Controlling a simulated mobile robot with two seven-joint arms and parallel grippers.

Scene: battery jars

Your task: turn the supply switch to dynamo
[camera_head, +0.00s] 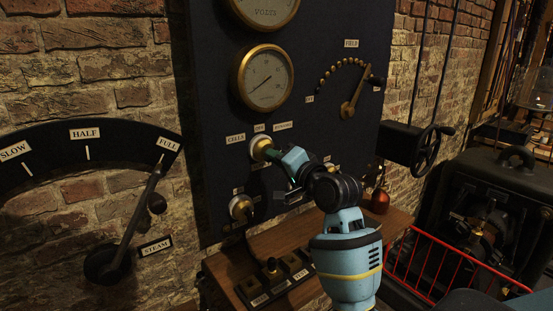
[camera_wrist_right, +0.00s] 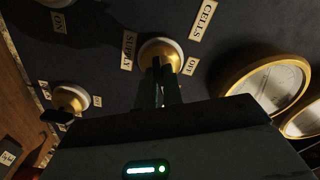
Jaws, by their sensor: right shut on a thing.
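The supply switch (camera_head: 256,141) is a round brass-rimmed knob on the dark panel, with small CELLS (camera_head: 236,138), OFF and a third plate around it. My right gripper (camera_head: 271,156) reaches it from the lower right and is shut on its handle. In the right wrist view, the supply switch (camera_wrist_right: 162,46) sits at the tips of my right gripper (camera_wrist_right: 158,80), near the SUPPLY, CELLS and OFF plates. The fingers cover most of the handle, so I cannot tell which plate it points to. My left gripper is not in view.
A second brass switch (camera_head: 240,207) sits below on the panel. Brass dials (camera_head: 264,78) and a field lever (camera_head: 352,107) are above. A wooden shelf (camera_head: 225,268) with key-like controls juts out below. A steam lever (camera_head: 128,230) is at left, a red rack (camera_head: 437,262) at right.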

